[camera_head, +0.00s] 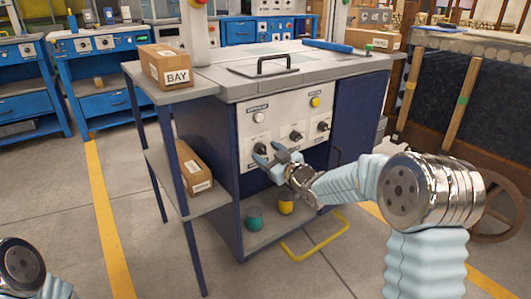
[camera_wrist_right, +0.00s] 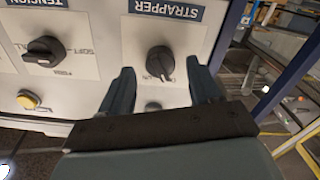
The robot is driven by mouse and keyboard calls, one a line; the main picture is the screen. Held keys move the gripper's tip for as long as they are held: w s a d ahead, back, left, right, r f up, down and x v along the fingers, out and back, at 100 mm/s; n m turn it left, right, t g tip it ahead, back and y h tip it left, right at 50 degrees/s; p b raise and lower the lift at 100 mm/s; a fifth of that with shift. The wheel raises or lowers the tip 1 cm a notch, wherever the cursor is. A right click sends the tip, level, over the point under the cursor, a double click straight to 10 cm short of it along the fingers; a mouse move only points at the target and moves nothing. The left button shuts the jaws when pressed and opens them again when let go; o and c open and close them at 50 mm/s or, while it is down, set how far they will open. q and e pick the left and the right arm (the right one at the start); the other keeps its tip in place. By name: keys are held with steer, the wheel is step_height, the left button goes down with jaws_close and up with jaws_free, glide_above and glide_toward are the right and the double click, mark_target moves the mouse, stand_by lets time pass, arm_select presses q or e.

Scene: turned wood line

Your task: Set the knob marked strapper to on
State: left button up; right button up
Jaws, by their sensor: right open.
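The strapper knob (camera_wrist_right: 160,63) is a black rotary knob on a pale plate, with a blue STRAPPER label (camera_wrist_right: 166,9) by it. In the wrist view it shows between the spread fingertips of my right gripper (camera_head: 268,152), which is open and close to the panel. I cannot tell whether the fingers touch the knob. Small position marks lie around it, but its setting is not clear. In the head view the gripper is at the left knob of the control panel (camera_head: 283,110) and partly covers that area. My left gripper is out of view.
A tension knob (camera_wrist_right: 45,50) and a yellow button (camera_wrist_right: 28,99) sit beside the strapper plate. A side shelf with a BAY box (camera_head: 165,72) stands left of the panel.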

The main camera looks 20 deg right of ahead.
steer(key=shift+w+a, duration=0.2)
steer(key=shift+w, duration=0.35)
steer(key=c, duration=1)
steer(key=shift+c, duration=0.2)
